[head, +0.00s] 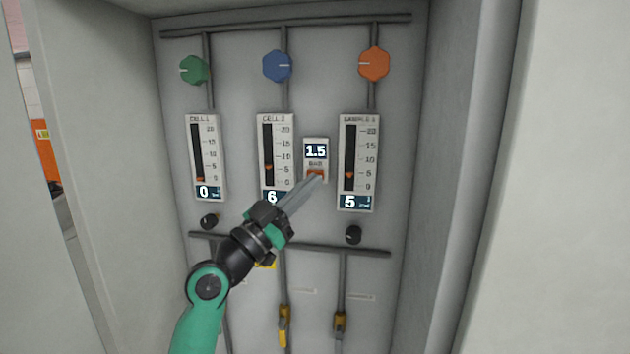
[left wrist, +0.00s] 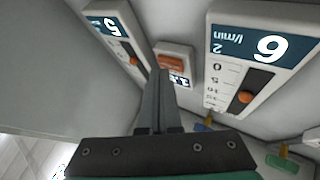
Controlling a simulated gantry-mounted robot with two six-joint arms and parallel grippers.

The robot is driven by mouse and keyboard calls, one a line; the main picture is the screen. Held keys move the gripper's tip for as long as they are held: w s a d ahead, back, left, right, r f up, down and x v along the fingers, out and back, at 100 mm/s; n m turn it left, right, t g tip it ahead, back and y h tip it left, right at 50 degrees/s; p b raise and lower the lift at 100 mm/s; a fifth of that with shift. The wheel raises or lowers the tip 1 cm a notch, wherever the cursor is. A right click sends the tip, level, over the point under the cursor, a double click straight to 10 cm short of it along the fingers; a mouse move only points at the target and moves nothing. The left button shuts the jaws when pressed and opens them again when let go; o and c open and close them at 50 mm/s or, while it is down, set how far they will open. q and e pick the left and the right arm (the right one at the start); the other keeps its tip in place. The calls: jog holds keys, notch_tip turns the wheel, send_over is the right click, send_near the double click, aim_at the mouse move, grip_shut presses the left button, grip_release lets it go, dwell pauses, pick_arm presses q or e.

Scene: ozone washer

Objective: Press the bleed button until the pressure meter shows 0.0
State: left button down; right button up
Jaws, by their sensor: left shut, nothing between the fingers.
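The pressure meter (head: 315,151) is a small white panel between the middle and right flow meters, and its display reads 1.5 in the head view. The orange bleed button (head: 315,173) sits just below the display. My left gripper (head: 319,177) is shut and empty, its fingertips at the lower edge of the button. In the left wrist view, the button (left wrist: 170,62) shows just past the fingertips (left wrist: 161,74), and the fingers partly hide the meter's display (left wrist: 180,80). I cannot tell whether the tips touch or push the button. My right gripper is not in view.
Flow meters stand at left (head: 206,157), middle (head: 275,152) and right (head: 358,162), reading 0, 6 and 5. Green (head: 193,69), blue (head: 277,66) and orange (head: 374,64) knobs are above. Black knobs (head: 353,235) and pipes lie below. Cabinet walls enclose both sides.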

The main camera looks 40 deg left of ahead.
pick_arm(q)
jog(key=shift+w+a+b, duration=0.25)
jog(key=shift+w+b, duration=0.1)
jog(key=shift+b, duration=0.15)
dwell(0.6)
dwell(0.3)
jog(key=shift+s+d+p, duration=0.35)
jog(key=shift+s+d, duration=0.1)
jog(key=shift+s, duration=0.25)
jog(key=shift+s+d+p, duration=0.35)
jog(key=shift+s+d, duration=0.1)
jog(key=shift+s, duration=0.25)
jog(key=shift+s+d+p, duration=0.35)
jog(key=shift+s+d, duration=0.1)
jog(key=shift+s, duration=0.25)
jog(key=shift+s+d+p, duration=0.35)
jog(key=shift+s+d, duration=0.1)
jog(key=shift+s, duration=0.25)
